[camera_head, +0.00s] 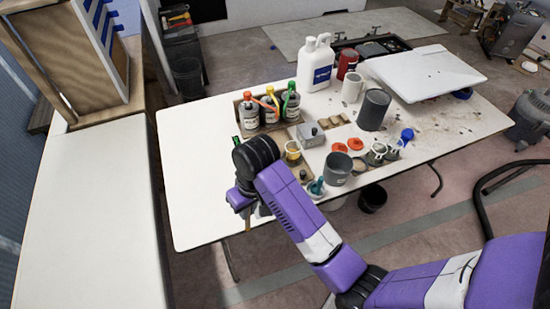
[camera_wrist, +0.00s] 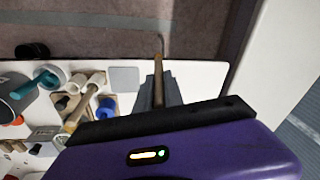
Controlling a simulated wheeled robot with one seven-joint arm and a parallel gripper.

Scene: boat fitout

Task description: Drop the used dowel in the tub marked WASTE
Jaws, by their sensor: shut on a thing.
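My gripper (camera_head: 243,205) hangs at the front edge of the white table in the head view, partly hidden by my own wrist. In the wrist view my gripper (camera_wrist: 158,92) is shut on a thin brown dowel (camera_wrist: 158,68), whose end sticks out past the fingertips. No WASTE lettering is readable on any container. A grey tub (camera_head: 337,168) stands near the table's front edge, right of my gripper. A dark grey round container (camera_head: 374,110) stands further back. A dark bin (camera_head: 372,198) is on the floor.
The white table (camera_head: 205,150) is bare on its left. Bottles with coloured caps (camera_head: 268,108), a white jug (camera_head: 316,65), orange lids (camera_head: 347,145) and small cups crowd its middle. A white panel (camera_head: 425,72) lies at the back right. A pale counter (camera_head: 90,220) stands left.

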